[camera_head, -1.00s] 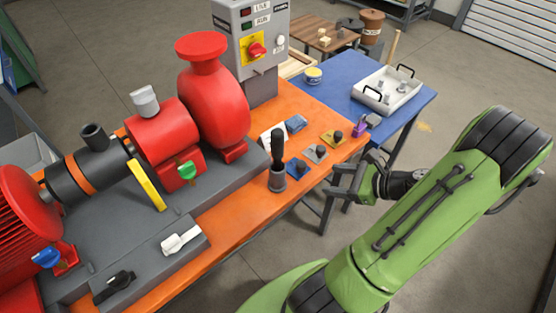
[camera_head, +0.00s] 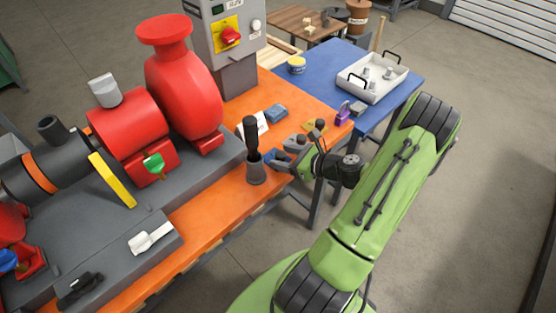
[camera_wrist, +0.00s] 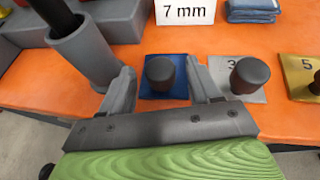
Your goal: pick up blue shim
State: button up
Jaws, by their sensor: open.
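The blue shim (camera_wrist: 177,87) is a flat blue plate with a black knob, lying on the orange bench top. In the wrist view its knob sits between and just beyond my open fingers. My gripper (camera_wrist: 165,88) is open and empty, with one finger on each side of the shim. In the head view my gripper (camera_head: 283,160) is at the bench's front edge and covers most of the blue shim (camera_head: 275,154).
A grey cup with a black-handled tool (camera_wrist: 88,50) stands close to my left finger. A grey shim (camera_wrist: 240,80) and a yellow shim (camera_wrist: 300,75) lie to the right. A "7 mm" card (camera_wrist: 185,10) and a folded blue cloth (camera_wrist: 253,10) lie behind.

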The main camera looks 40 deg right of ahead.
jog(key=shift+x, duration=1)
jog(key=shift+s, duration=0.1)
jog(key=shift+r, duration=0.15)
jog(key=c, duration=1.1)
